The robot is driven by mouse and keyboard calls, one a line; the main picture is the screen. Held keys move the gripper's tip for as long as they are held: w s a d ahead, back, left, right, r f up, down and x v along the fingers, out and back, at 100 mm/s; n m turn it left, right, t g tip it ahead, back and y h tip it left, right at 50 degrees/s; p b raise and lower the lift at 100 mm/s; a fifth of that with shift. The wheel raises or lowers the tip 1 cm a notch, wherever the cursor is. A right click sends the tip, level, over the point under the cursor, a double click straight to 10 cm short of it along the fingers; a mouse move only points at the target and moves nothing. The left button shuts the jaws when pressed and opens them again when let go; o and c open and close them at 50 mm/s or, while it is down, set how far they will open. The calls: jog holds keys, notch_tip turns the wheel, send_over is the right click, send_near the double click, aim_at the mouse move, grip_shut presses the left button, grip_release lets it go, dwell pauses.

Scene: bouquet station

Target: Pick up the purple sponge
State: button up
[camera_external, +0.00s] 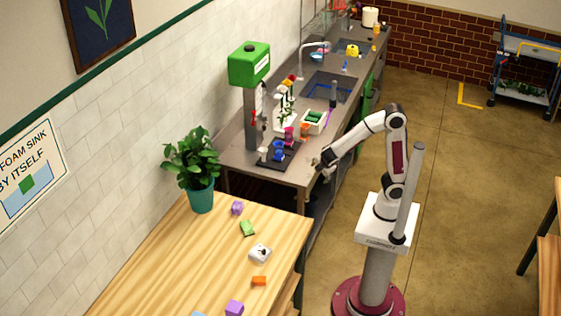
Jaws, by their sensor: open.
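One purple block (237,208) is near the back, right of the potted plant. The other purple block (234,308) is at the front, near the bottom edge of the picture. I cannot tell from their looks which is the purple sponge. My gripper (324,163) is open beside the front right corner of the metal counter (235,158), away from both blocks. Its fingers are small here and nothing shows between them.
A potted plant (201,195) stands at the table's back. Cups, flowers and a green-topped stand (249,64) crowd the counter.

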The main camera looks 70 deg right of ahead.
jog(key=w+a+f+n+t, duration=0.2)
jog(key=w+a+n+t, duration=0.15)
jog(key=w+n, duration=0.4)
jog(key=n+t+y, duration=0.4)
jog(key=n+t, duration=0.1)
jog(key=n, duration=0.8)
send_near(240, 205)
jog(key=d+f, duration=0.1)
jog(key=d, duration=0.2)
jog(key=d+f, duration=0.1)
jog(key=d, duration=0.2)
jog(key=d+f, duration=0.2)
jog(key=d, duration=0.2)
jog(key=shift+w+d, duration=0.1)
jog(key=shift+w, duration=0.3)
jog(key=a+n+y, duration=0.1)
jog(key=a, duration=0.1)
jog(key=w+a+r+n+y, duration=0.1)
jog(key=a+n, duration=0.1)
jog(key=w+a+r+n+t+y, duration=0.1)
jog(key=a, duration=0.2)
jog(key=shift+n+y, duration=0.35)
jog(key=shift+y, duration=0.05)
jog(key=shift+s+a+n, duration=0.1)
jog(key=shift+a+n, duration=0.2)
jog(key=shift+n, duration=0.1)
jog(key=shift+x, duration=1.35)
